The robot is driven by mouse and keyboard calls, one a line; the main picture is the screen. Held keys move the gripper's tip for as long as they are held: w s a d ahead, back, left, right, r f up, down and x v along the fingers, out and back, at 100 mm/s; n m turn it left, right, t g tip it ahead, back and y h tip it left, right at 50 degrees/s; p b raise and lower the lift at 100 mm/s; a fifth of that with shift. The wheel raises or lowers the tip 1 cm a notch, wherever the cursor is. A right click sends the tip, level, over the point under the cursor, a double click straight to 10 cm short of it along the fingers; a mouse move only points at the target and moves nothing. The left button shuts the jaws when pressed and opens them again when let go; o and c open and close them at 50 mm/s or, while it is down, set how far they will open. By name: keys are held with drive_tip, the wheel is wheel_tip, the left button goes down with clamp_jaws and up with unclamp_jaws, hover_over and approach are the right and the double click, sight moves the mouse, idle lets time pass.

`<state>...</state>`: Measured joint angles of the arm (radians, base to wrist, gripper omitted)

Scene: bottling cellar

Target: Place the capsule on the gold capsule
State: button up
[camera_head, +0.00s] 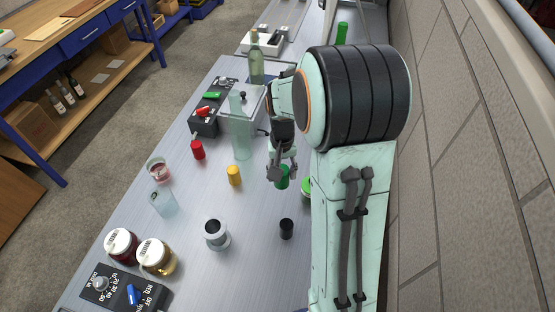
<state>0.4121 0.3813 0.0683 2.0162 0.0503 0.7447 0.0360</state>
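The gold capsule (234,176) stands upright on the grey bench, left of my gripper and apart from it. My gripper (282,173) points down over the bench, with its fingers on either side of a green capsule (282,184). The fingers look closed on it, and its lower part shows below them. Whether the green capsule touches the bench is hard to tell. Nothing stands on the gold capsule.
A red capsule (198,150), a black capsule (286,229) and a white-and-black cup (216,234) stand nearby. Two jars (156,257) (121,246) are at front left. A clear bottle (241,140) and a green bottle (256,65) stand behind. Bench around the gold capsule is clear.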

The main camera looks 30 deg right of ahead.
drive_tip(key=a+r, duration=0.6)
drive_tip(key=a, duration=0.2)
approach(233, 171)
drive_tip(key=shift+s+f, duration=0.35)
drive_tip(key=shift+s, duration=0.05)
drive_tip(key=shift+w+f, duration=0.35)
drive_tip(key=shift+f, duration=1.65)
drive_tip(key=o, duration=0.6)
drive_tip(key=shift+f, duration=0.15)
drive_tip(key=shift+o, duration=0.2)
